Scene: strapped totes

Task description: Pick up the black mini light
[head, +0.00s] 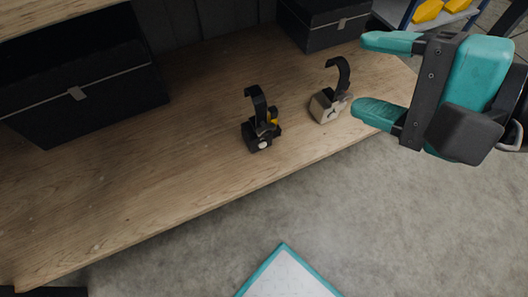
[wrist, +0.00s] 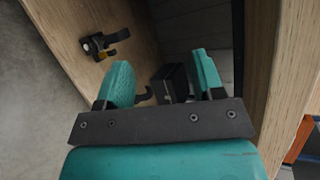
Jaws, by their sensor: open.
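The black mini light (head: 257,132) stands on the wooden shelf, with a curved hook on top and a yellow part at its side. It also shows in the wrist view (wrist: 103,44), at the upper left, outside my fingers. My gripper (head: 366,74) is open and empty, with teal fingers, to the right of the black light and apart from it. In the wrist view my gripper (wrist: 160,60) points toward the back of the shelf.
A beige light (head: 324,106) with a black hook stands between the black light and my gripper. Strapped black totes stand at the left (head: 75,75) and back right (head: 325,22). The shelf (head: 150,185) is clear at front left. A teal-edged white panel (head: 285,278) lies below.

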